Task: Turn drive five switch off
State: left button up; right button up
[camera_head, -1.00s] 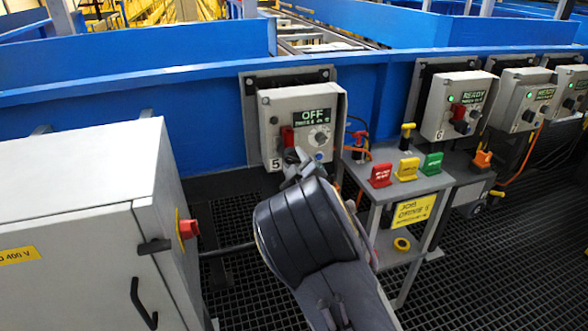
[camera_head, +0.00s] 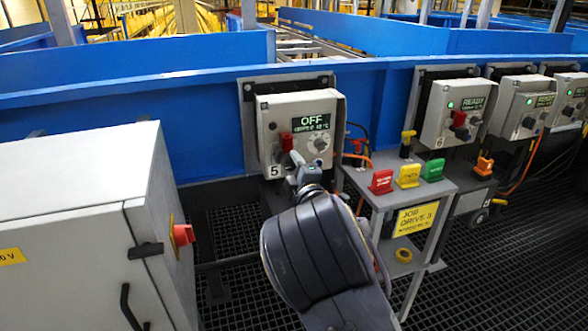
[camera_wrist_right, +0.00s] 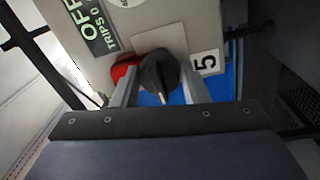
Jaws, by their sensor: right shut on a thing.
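The drive five box (camera_head: 270,150) is grey, carries a "5" label and hangs on the blue conveyor side. Its display (camera_head: 312,123) reads OFF. In the right wrist view, the black rotary switch (camera_wrist_right: 160,72) sits beside the "5" label, with a white mark pointing towards the bottom of the picture. My right gripper (camera_head: 299,168) is at the lower front of the box. Its two fingers (camera_wrist_right: 158,88) stand on either side of the switch and are shut on it. In the head view my gripper mostly hides the switch. My left gripper is not in view.
A red part (camera_wrist_right: 124,72) sits right beside the switch. A small stand (camera_head: 450,186) with red, yellow and green tags is to the right. A grey cabinet (camera_head: 80,215) with a red handle (camera_head: 183,235) stands at left. Box six (camera_head: 440,120) is farther right.

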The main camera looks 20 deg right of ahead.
dwell(0.3)
jog(key=o, duration=1)
jog(key=shift+c, duration=0.2)
jog(key=shift+s, duration=0.1)
jog(key=s, duration=0.7)
jog(key=shift+s+d+f+p, duration=0.15)
jog(key=shift+s+f+p, duration=0.15)
